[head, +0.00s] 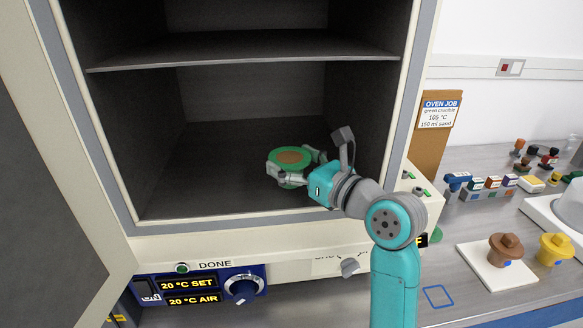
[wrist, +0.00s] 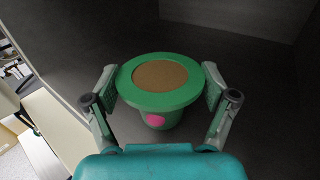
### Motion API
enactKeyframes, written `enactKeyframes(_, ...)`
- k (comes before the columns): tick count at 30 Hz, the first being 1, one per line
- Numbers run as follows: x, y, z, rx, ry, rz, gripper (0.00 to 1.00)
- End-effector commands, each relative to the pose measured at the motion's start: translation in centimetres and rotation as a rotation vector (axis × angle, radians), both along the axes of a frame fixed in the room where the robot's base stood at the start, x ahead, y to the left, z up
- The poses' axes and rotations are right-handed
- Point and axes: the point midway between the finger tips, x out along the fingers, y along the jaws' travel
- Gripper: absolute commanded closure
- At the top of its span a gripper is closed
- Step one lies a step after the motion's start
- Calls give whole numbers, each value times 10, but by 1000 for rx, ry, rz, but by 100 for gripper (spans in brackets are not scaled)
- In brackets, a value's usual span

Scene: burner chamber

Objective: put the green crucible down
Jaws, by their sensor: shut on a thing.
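The green crucible (head: 290,160) is inside the open oven, above or on the dark floor of its lower compartment (head: 200,195). It is upright, with brown sand-like material (wrist: 159,75) inside its rim. The wrist view shows a pink spot (wrist: 156,121) on its side. My gripper (wrist: 160,86) is shut on the crucible, with one finger at each side of the rim. The gripper also shows in the head view (head: 294,168), reaching in from the right. I cannot tell whether the crucible's base touches the oven floor.
A shelf (head: 245,50) spans the oven above the gripper. The oven door (head: 50,170) stands open at left. The floor left of the crucible is clear. A card (head: 440,113) reads "OVEN JOB, green crucible, 105 °C, 150 ml sand". The panel (head: 190,292) reads 20 °C set and air.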

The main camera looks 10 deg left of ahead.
Motion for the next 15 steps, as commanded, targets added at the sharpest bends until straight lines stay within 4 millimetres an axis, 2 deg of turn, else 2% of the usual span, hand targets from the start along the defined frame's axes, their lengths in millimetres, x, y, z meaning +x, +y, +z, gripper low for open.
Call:
enactKeyframes(3, 0, 0, -16, 0, 2, 1, 52)
enactKeyframes(15, 0, 0, -21, 1, 1, 0, 52)
